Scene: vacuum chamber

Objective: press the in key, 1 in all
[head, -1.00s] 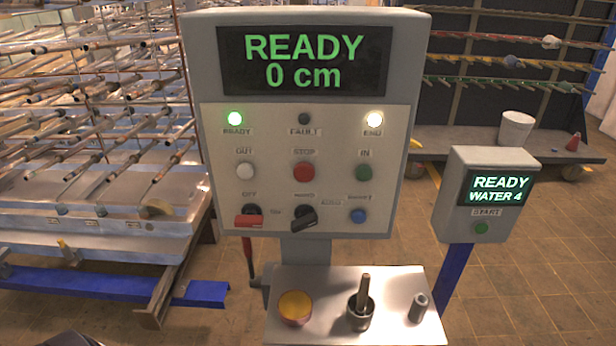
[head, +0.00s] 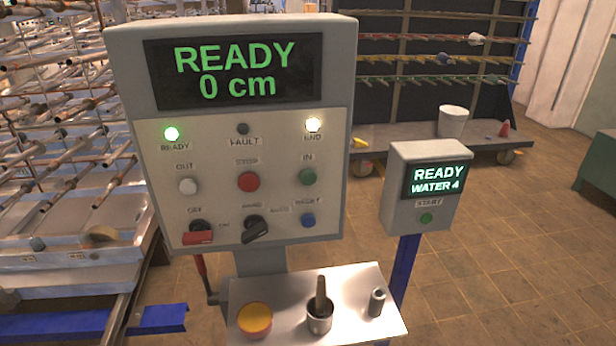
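The green IN key (head: 307,176) is on the right of the key row on the grey control panel (head: 340,60). The white OUT key (head: 188,186) and the red STOP key (head: 248,181) are in the same row. The display (head: 235,72) reads READY, 0 cm. The FAULT lamp (head: 243,129) is dark. Neither of my grippers shows in the head view.
Below the panel a metal shelf (head: 360,320) holds a yellow-topped button (head: 254,320), a joystick (head: 320,306) and a small metal cylinder (head: 377,302). A smaller box (head: 395,205) reading READY, WATER 4 stands at the right. A pipe rack (head: 60,130) is at the left. Floor at right is open.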

